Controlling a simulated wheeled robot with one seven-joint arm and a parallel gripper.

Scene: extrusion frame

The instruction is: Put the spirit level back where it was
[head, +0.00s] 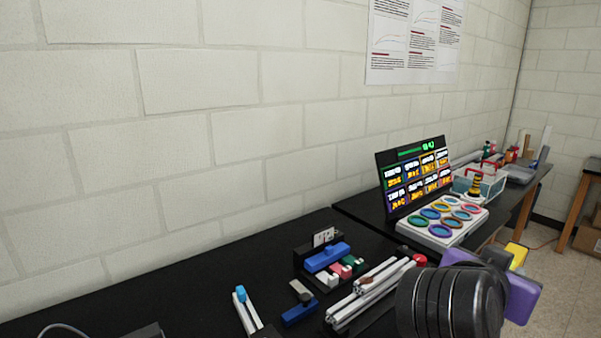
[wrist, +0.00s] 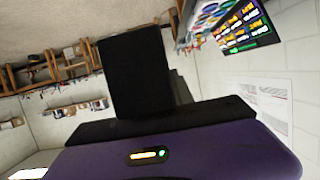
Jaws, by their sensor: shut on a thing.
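My gripper (head: 498,262) is at the lower right of the head view, in front of the bench, with its purple housing (head: 522,300) turned partly away. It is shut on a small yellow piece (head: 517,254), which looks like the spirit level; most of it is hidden. In the wrist view the black fingers (wrist: 138,75) stand beyond the purple housing and hide what they hold. The held piece appears to be in the air, apart from the bench.
The black bench (head: 190,300) runs along a block wall. It holds aluminium extrusions (head: 370,294), a blue part on a black holder (head: 327,257), a blue piece (head: 299,312), a tray of coloured rings (head: 443,222) and a screen (head: 415,178). Bare bench lies at the left.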

